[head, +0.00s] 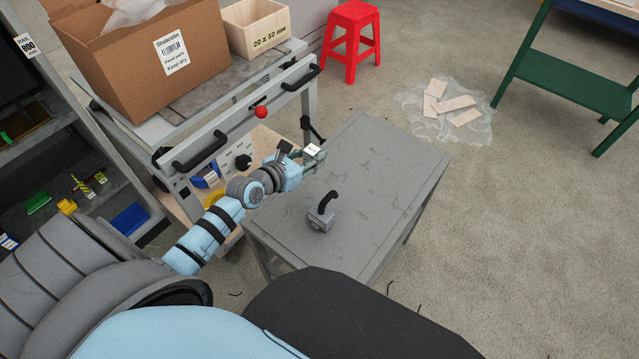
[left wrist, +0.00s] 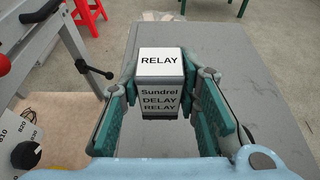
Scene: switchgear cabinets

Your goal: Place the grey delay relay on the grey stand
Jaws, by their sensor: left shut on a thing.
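The grey delay relay (left wrist: 160,92), with a white top marked RELAY, is between the fingers of my left gripper (left wrist: 161,100) in the left wrist view. The fingers are shut on its two sides. In the head view the relay (head: 312,151) shows at the tip of my left gripper (head: 309,160), over the far left part of the grey stand (head: 385,175). I cannot tell whether its underside touches the stand top. My right gripper is not in view.
A grey block with a black curved handle (head: 322,214) sits on the near part of the stand. A workbench with black handles and a red knob (head: 261,112) stands close at the left. The right part of the stand top is clear. A red stool (head: 352,40) is behind.

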